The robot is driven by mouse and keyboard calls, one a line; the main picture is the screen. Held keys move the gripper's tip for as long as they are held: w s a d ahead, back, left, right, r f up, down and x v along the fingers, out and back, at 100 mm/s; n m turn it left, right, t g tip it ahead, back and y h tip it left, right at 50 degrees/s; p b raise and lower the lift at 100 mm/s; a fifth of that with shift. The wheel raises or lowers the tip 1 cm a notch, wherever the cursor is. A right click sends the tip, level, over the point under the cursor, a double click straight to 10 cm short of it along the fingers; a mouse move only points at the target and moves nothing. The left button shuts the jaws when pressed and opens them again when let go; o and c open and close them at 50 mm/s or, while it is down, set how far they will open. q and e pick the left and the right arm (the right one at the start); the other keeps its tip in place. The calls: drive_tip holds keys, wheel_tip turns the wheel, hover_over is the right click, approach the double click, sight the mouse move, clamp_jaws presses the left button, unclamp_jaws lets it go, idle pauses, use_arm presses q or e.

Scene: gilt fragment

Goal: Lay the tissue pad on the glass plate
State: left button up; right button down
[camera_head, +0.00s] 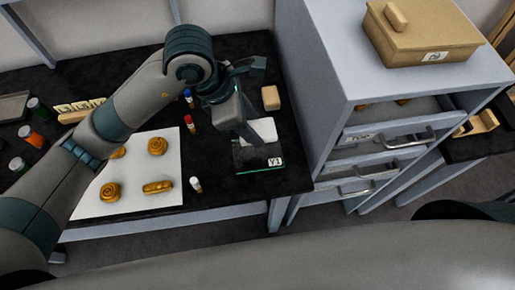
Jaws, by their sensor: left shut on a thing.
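The glass plate (258,163) lies on the black table near its right front edge. It is dark with a greenish edge and a white label reading like "Y1". A white tissue pad (263,130) shows at the plate's back part, just under my left gripper (246,138). My left gripper points down and is shut on the pad's left side. The fingers partly hide the pad, and I cannot tell whether it touches the glass. My right gripper is not in view.
A tan block (270,97) stands behind the plate. Small vials, one red (190,123) and one white-capped (196,184), stand to the left. A white sheet (135,200) bears gilt pieces. A grey cabinet (330,110) with drawers rises close on the right, a tan box (425,35) on top.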

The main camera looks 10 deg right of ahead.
use_arm(q)
drive_tip(key=p, duration=0.2)
hover_over(259, 152)
drive_tip(key=a, duration=0.2)
wheel_tip(259, 152, down, 5)
drive_tip(key=shift+s+d+f, duration=0.1)
drive_tip(key=shift+d, duration=0.05)
drive_tip(key=shift+f, duration=0.55)
drive_tip(key=shift+f, duration=0.1)
wheel_tip(259, 152, down, 2)
drive_tip(key=shift+f+p, duration=0.25)
drive_tip(key=shift+p, duration=0.35)
drive_tip(key=shift+f, duration=0.5)
